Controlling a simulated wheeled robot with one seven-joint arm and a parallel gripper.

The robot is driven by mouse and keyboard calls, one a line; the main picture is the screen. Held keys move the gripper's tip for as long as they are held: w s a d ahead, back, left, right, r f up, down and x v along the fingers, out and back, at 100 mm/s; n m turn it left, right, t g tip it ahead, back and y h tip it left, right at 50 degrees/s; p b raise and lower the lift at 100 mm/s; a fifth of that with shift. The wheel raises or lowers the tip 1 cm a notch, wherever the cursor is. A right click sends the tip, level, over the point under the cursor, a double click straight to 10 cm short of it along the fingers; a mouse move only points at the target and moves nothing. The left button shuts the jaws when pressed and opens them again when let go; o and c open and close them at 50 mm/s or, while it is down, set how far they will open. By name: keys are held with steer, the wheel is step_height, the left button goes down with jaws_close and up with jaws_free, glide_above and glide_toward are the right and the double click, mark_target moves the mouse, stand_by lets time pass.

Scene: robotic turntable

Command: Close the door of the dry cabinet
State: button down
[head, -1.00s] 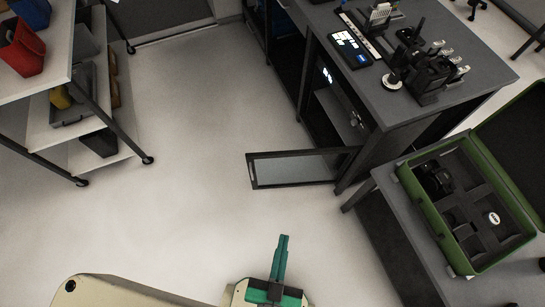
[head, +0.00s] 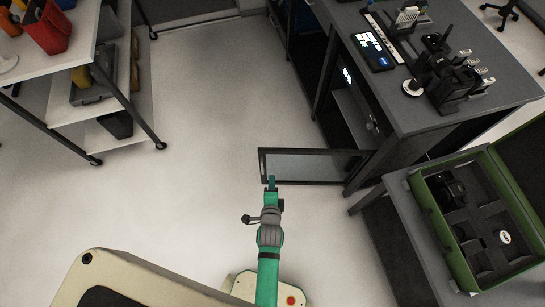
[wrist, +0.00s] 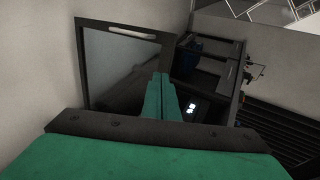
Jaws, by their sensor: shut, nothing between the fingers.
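The dry cabinet (head: 352,108) stands under the dark workbench, with shelves and a small lit display inside. Its framed glass door (head: 312,166) stands swung wide open, sticking out to the left from the cabinet's near side. My gripper (head: 271,182) is shut and empty, at the door's free left end in the head view; whether it touches the door I cannot tell. In the wrist view the shut fingers (wrist: 163,98) lie in front of the door (wrist: 125,60), which has a pale handle (wrist: 131,31) along its upper edge. The lit display (wrist: 191,108) shows right of the fingertips.
A workbench (head: 440,112) with devices stands above the cabinet. A side table with an open green case (head: 437,228) stands at right. A shelf cart (head: 135,108) with bins is at left. The floor (head: 205,150) between cart and door is clear.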

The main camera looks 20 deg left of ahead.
glide_toward(273, 152)
step_height(273, 152, down, 2)
steer(key=w, duration=0.1)
steer(key=w+a, duration=0.1)
steer(key=w, duration=0.1)
steer(key=shift+w+a+f, duration=0.25)
steer(key=shift+w+f, duration=0.05)
steer(key=shift+w, duration=0.05)
steer(key=shift+w+a, duration=0.15)
steer(key=shift+w, duration=0.4)
